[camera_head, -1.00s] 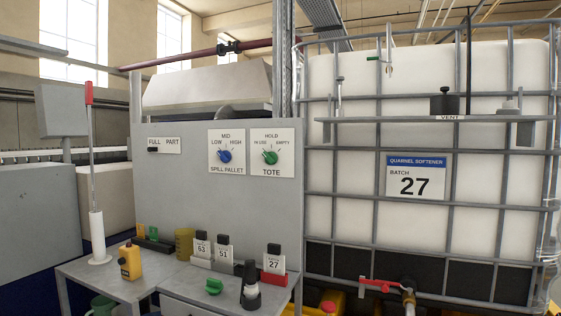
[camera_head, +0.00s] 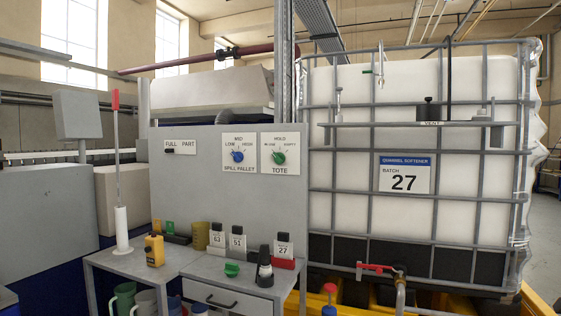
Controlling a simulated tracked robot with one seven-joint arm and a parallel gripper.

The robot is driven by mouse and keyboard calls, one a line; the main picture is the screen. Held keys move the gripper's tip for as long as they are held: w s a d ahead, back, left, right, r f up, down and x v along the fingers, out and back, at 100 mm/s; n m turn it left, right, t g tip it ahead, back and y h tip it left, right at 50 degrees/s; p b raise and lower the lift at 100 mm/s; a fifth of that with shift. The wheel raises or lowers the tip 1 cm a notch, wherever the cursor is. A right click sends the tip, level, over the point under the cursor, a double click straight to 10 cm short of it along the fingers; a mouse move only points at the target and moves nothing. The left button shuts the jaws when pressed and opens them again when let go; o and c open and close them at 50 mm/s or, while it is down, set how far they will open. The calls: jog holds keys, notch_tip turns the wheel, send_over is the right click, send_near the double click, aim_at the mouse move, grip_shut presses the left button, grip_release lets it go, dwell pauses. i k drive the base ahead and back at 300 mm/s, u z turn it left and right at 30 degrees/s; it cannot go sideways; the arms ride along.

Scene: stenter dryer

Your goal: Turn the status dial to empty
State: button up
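The status dial (camera_head: 279,158) is a green round knob on a white plate marked TOTE (camera_head: 280,152), on the grey upright panel. Its marks read HOLD at the top, IN USE at the left and EMPTY at the right. The knob's light pointer seems turned to the upper left, but it is too small to be sure of the mark. A blue knob (camera_head: 237,156) marked SPILL PALLET, with LOW, MID and HIGH, sits just left of it. My gripper is not in view.
A caged white tote (camera_head: 350,100) with a red-handled valve (camera_head: 376,268) stands at the right. The space before the dial looks clear.

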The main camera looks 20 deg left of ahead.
aim_at(279, 158)
jog(key=u, duration=0.2)
jog(key=i, duration=0.15)
jog(key=u, duration=2.85)
jog(key=k, duration=0.5)
jog(key=z, duration=0.75)
jog(key=i, duration=0.65)
jog(key=z, duration=0.05)
